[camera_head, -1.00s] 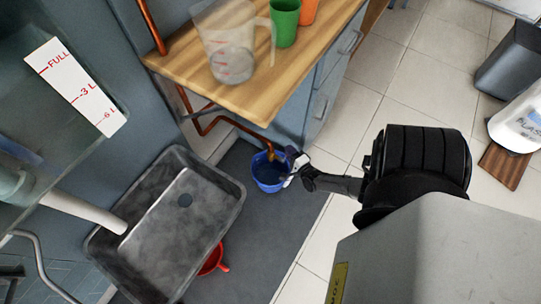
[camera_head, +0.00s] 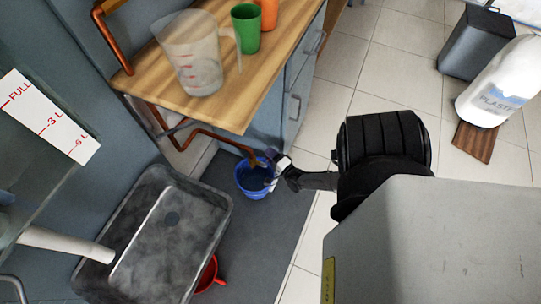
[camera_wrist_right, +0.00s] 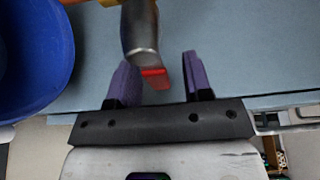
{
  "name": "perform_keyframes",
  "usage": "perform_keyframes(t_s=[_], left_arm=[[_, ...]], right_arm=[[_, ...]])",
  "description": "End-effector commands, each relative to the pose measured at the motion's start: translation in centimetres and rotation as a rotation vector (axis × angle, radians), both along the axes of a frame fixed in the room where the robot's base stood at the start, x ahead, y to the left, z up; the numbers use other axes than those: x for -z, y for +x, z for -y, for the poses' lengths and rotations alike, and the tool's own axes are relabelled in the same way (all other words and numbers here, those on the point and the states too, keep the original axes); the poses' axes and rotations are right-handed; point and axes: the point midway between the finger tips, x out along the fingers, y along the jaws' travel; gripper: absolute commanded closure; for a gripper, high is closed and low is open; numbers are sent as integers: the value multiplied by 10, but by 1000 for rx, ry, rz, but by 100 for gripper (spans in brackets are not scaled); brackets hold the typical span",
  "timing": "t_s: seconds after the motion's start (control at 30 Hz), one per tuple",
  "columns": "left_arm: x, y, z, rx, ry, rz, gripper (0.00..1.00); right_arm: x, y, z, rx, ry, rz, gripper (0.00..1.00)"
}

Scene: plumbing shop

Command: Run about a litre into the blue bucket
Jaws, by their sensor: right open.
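The blue bucket (camera_head: 252,190) stands on the dark mat below the end of a copper pipe (camera_head: 215,133). In the right wrist view the blue bucket (camera_wrist_right: 30,60) fills the left edge. My right gripper (camera_head: 275,167) is at the bucket's right side, by the pipe's end. In the wrist view my right gripper (camera_wrist_right: 160,66) is open, with purple-padded fingers apart. The water level in the bucket cannot be made out. My left gripper is out of view.
A clear measuring jug (camera_head: 190,62), a green cup (camera_head: 246,30) and an orange cup stand on the wooden counter (camera_head: 240,95). A grey basin (camera_head: 150,250) is at lower left, with a red dipper (camera_head: 209,272) beside it.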

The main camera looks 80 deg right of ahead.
Motion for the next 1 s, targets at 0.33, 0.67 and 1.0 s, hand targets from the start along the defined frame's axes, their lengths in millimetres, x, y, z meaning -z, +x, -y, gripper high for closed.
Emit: perform_keyframes(t_s=[0.33, 0.67, 1.0], left_arm=[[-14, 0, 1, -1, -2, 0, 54], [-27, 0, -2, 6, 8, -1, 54], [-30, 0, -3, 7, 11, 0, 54]], right_arm=[[-1, -32, -26, 1, 3, -4, 54], [0, -80, -66, 1, 2, -2, 54], [1, -105, -86, 0, 0, 0, 54]])
